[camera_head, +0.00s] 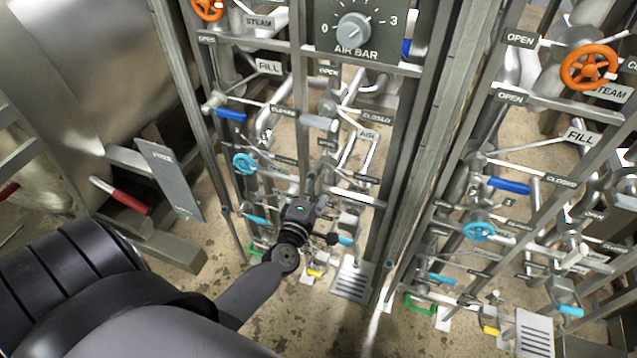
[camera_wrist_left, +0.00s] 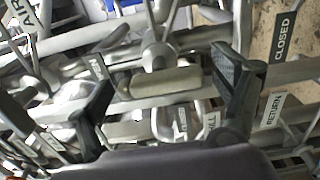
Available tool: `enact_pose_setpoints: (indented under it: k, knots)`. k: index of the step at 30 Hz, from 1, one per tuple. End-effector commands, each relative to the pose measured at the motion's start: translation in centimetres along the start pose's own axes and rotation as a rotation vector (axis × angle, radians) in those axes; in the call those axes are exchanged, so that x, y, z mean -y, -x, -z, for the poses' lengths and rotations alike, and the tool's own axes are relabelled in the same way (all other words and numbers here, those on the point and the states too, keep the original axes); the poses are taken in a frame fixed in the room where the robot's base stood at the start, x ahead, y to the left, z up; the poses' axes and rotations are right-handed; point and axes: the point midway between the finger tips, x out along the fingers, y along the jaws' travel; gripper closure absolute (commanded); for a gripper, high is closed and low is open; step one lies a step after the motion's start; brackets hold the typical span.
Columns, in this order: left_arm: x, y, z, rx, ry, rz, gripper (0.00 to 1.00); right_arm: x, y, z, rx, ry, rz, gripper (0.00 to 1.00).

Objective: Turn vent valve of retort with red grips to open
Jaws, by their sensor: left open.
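A bar with a red grip (camera_head: 121,195) shows at the left of the head view, beside a metal vessel. My left gripper (camera_head: 313,188) reaches into the valve rack in front of me. In the left wrist view the open fingers (camera_wrist_left: 166,86) stand apart, with a pale grey-beige lever handle (camera_wrist_left: 165,83) between them in the picture. I cannot tell whether either finger touches it. A similar pale handle (camera_head: 320,122) is higher on the rack in the head view. No vent label is readable, so I cannot tell which valve is the vent valve. My right gripper is out of view.
Pipes, rack posts (camera_head: 408,130) and small label plates crowd around my left gripper. A blue lever (camera_head: 231,114) and a cyan handwheel (camera_head: 245,163) are to its left. A second rack with an orange wheel (camera_head: 589,67) stands at right. A grey panel (camera_head: 170,180) juts out at left.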

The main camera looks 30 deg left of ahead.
Motion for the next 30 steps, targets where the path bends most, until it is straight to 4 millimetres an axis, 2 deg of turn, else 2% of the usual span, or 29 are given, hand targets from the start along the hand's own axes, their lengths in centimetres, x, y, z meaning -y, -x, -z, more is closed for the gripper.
enact_pose_setpoints:
  k: [5, 12, 18, 23, 30]
  knots:
    - [0.2, 2.0, 0.0, 0.002, -0.002, 0.004, 0.13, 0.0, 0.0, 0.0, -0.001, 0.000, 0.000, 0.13]
    - [0.1, 7.1, 0.0, 0.002, -0.001, 0.005, 0.13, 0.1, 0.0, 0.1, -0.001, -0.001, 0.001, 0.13]
    - [0.1, 10.5, 0.0, 0.001, 0.000, 0.003, 0.13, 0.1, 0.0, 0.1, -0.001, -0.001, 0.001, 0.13]
    - [0.1, 11.8, 0.0, 0.001, -0.001, 0.001, 0.13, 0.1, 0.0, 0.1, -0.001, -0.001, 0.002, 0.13]
    - [0.0, 12.0, 0.0, 0.000, 0.001, 0.000, 0.13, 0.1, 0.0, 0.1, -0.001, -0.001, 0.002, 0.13]
